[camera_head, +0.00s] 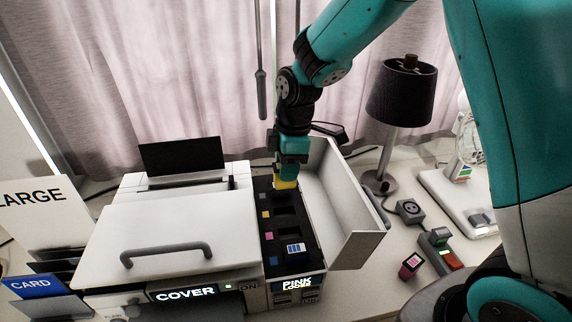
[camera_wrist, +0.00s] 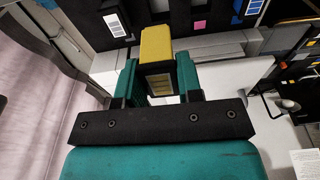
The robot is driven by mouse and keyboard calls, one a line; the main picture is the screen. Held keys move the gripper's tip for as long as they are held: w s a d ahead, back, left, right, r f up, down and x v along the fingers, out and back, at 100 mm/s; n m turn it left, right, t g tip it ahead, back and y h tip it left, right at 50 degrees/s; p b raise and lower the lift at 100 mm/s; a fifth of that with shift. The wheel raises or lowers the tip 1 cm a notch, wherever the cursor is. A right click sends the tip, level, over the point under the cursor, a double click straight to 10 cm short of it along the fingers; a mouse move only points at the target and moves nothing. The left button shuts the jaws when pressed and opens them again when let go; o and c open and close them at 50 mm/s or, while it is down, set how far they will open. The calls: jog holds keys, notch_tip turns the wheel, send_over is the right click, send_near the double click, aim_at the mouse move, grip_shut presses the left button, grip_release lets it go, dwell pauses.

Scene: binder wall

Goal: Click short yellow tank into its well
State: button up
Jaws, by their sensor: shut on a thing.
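My gripper (camera_head: 288,166) is shut on the yellow tank (camera_head: 286,184) at the back end of the printer's open black ink bay (camera_head: 267,225). In the wrist view the yellow tank (camera_wrist: 156,45) sits upright between the two fingers (camera_wrist: 158,75). The yellow marker (camera_head: 265,214) is on the bay's left side, nearer the front than the tank. I cannot tell whether the tank touches the bay. A blue-labelled tank (camera_head: 295,249) sits in the front well, beside the blue marker (camera_head: 273,260). The pink marker (camera_head: 269,236) is between the yellow and blue ones.
The raised bay lid (camera_head: 355,248) stands along the right side. A pink tank (camera_head: 410,265) lies on the table, right of the printer. The front display (camera_head: 297,285) appears to read "PINK LOOSE". A lamp (camera_head: 402,90) and a socket block (camera_head: 410,211) stand further right.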

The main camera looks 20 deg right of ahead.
jog(key=shift+f+b, duration=2.5)
jog(key=shift+f, duration=1.15)
jog(key=shift+f+b, duration=1.35)
jog(key=shift+f, duration=0.6)
dwell(2.2)
